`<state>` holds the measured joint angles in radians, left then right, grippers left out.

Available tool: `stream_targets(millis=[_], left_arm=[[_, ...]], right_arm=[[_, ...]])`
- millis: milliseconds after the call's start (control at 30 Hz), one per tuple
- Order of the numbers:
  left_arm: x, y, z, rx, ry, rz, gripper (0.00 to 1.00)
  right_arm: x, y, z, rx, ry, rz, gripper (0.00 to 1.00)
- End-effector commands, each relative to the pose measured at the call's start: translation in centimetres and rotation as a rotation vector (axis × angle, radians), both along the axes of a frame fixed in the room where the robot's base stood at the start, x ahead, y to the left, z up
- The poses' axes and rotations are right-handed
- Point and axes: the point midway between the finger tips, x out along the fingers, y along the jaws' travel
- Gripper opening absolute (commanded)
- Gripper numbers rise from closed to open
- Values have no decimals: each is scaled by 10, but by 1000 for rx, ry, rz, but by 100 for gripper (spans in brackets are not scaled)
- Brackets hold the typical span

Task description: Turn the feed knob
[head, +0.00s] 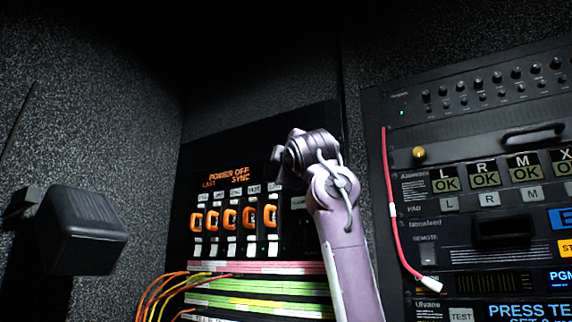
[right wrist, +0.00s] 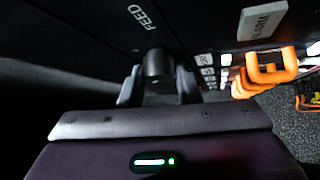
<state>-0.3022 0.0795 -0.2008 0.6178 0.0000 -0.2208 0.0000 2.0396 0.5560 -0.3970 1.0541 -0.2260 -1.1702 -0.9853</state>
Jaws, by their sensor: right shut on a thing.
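The feed knob (right wrist: 153,64) is a short dark cylinder on a black panel, beside the white word FEED, in the right wrist view. My right gripper (right wrist: 158,85) has one dark finger on each side of the knob and is shut on it. In the head view my right gripper (head: 279,163) is at the upper right of the black panel (head: 318,124), and the knob is hidden behind it and my arm. Which way the knob points cannot be made out. My left gripper is not in view.
Orange-handled switches (head: 231,218) stand in a row left of my arm; orange guards (right wrist: 270,70) also show in the right wrist view. Coloured cable strips (head: 250,285) run below. A rack (head: 460,130) with a hanging red cable (head: 392,200) is at the right. A black box (head: 80,230) juts out at left.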

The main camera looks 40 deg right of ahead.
Motion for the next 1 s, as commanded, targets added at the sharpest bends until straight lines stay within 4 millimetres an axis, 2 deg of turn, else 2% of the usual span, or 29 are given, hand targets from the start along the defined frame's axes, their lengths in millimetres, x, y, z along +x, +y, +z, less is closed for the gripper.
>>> stream_targets(millis=[167,500,1000], left_arm=[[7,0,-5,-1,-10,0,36],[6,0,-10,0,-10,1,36],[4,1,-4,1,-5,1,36]], right_arm=[[2,-1,-6,28,-89,-5,7],[6,0,-10,114,-380,-5,7],[12,3,-11,249,-836,-2,7]])
